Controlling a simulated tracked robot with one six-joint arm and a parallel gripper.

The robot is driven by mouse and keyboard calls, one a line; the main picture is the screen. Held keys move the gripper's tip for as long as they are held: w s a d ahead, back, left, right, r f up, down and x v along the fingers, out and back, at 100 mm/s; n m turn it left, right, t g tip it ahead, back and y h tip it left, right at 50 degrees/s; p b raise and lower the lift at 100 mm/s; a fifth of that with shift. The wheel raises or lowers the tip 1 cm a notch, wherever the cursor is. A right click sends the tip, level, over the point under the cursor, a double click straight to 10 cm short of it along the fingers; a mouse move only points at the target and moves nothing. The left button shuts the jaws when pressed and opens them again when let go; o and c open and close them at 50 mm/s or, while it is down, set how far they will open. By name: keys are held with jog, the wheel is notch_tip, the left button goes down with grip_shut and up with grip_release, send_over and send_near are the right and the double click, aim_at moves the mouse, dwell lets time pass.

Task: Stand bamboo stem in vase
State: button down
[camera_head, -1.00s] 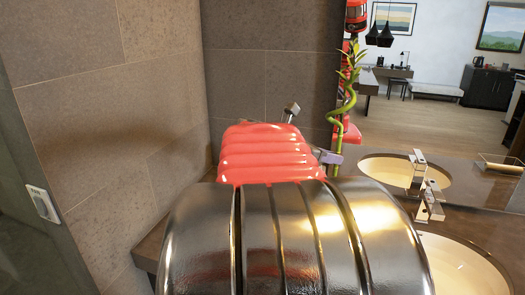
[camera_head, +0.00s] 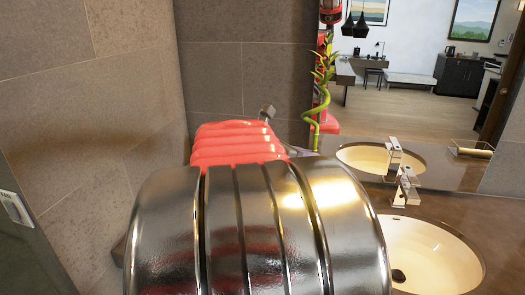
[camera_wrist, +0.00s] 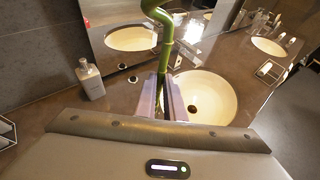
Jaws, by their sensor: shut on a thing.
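The green bamboo stem (camera_head: 318,95), curly with leaves at its top, rises upright beyond my arm in the head view. In the wrist view the stem (camera_wrist: 166,50) runs up from between the two pale purple fingers of my gripper (camera_wrist: 164,90), which is shut on it. The stem's lower end is hard to make out between the fingers. In the head view my arm hides most of the gripper. I cannot make out a vase in either view.
A sink basin (camera_head: 432,262) with a chrome tap (camera_head: 405,187) is at the right. In the wrist view a white bottle (camera_wrist: 91,80) stands on the brown counter (camera_wrist: 60,100), left of the gripper. A mirror (camera_head: 405,105) rises behind, with tiled wall (camera_head: 130,80) at the left.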

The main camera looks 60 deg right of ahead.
jog(key=c, duration=1.8)
grip_release()
jog(key=shift+o, duration=0.2)
jog(key=shift+w+a+r, duration=0.1)
jog(key=shift+a, duration=0.05)
jog(key=v, duration=1.3)
jog(key=shift+a, duration=0.2)
jog(key=shift+w, duration=0.15)
